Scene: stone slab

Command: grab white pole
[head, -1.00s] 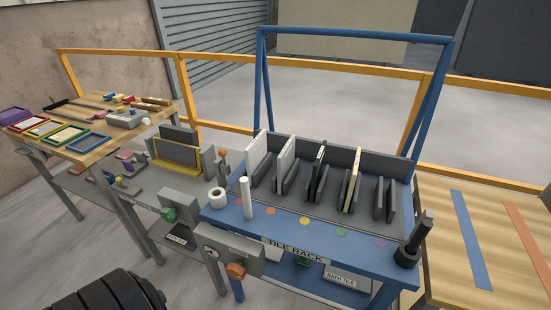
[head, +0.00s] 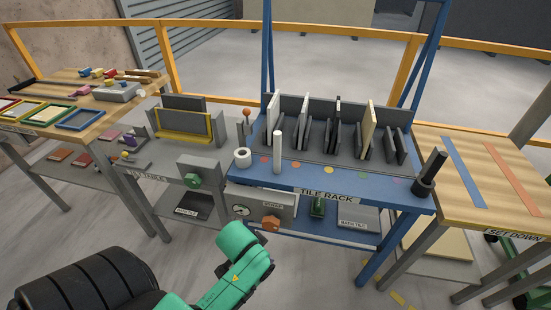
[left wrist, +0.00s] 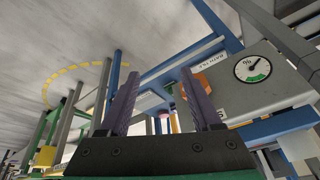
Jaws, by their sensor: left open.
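The white pole (head: 277,152) stands upright at the front left part of the blue tile rack table (head: 345,189), just right of a white roll (head: 242,158). My left gripper (left wrist: 160,88) shows in the left wrist view with its two dark purple fingers spread apart and nothing between them. A dial gauge (left wrist: 252,68) is to the right of the fingers there, and I cannot make out the pole for certain. In the head view my green arm is low in front of the tables, below the pole, and its fingers are not visible. My right gripper is not in view.
Upright tiles (head: 367,128) stand in slots behind the pole. A black cylinder on a round base (head: 430,172) is at the table's right corner. An orange-topped pin (head: 247,116) stands behind the roll. A gauge box (head: 258,208) hangs below the front edge.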

